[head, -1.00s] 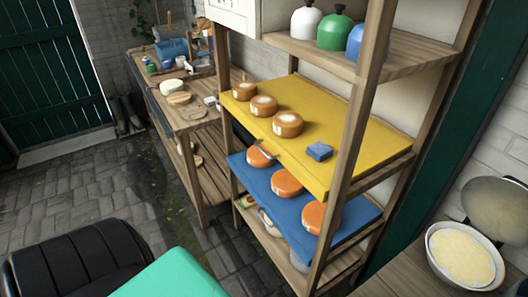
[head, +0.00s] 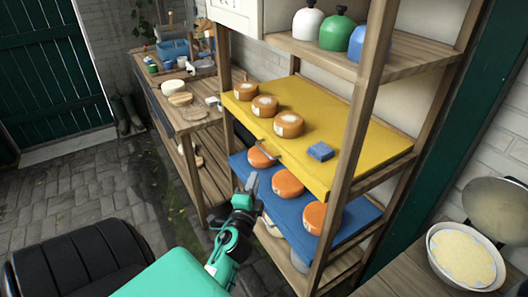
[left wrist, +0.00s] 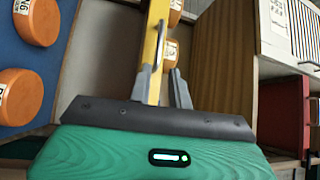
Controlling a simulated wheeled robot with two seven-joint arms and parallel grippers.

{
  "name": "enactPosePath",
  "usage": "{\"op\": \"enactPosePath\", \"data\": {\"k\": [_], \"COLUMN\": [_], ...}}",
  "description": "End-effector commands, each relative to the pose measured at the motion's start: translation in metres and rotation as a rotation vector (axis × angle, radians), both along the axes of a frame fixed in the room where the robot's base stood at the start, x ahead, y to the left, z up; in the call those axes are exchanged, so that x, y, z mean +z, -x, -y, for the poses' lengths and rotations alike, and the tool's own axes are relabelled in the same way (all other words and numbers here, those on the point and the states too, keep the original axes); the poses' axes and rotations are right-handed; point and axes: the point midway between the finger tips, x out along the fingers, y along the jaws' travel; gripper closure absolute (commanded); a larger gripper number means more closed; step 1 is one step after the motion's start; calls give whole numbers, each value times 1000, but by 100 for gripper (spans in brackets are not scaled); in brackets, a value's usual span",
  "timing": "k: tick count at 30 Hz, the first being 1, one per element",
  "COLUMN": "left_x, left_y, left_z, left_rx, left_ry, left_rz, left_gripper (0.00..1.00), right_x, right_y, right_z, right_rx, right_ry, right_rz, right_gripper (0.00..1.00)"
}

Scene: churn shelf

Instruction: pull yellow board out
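The yellow board (head: 352,140) lies on the middle level of the wooden shelf. Three brown cheese wheels (head: 288,124) and a small blue block (head: 320,151) stand on it. A grey bar handle (head: 268,148) is on its front edge. In the left wrist view the yellow board (left wrist: 152,45) is edge-on, with its handle (left wrist: 161,45) ahead of the fingers. My left gripper (head: 250,182) is below and in front of the handle; its fingers (left wrist: 162,84) are apart, with no clear contact. My right gripper is not in view.
A blue board (head: 268,194) with orange cheese wheels (head: 288,183) lies just below the yellow one. The front shelf post (head: 350,150) stands to the right. Bottles (head: 335,33) stand on the upper shelf (head: 415,55). The paved floor (head: 60,185) in front is open.

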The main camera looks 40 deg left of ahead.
Motion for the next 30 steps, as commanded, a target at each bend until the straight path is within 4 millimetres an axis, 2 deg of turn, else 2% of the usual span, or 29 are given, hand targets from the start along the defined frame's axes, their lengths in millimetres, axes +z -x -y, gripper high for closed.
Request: {"op": "enactPosePath", "data": {"k": [18, 24, 30], "left_x": [17, 17, 17], "left_y": [-95, -112, -116], "left_z": [-53, -62, -65], "left_rx": [-1, -1, -2], "left_ry": [3, 2, 3], "left_rz": [1, 0, 1], "left_gripper": [80, 80, 80], "right_x": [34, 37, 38], "right_y": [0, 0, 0], "right_z": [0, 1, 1], "right_rx": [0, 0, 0], "right_ry": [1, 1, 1], "right_rz": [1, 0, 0], "right_gripper": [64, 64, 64]}}
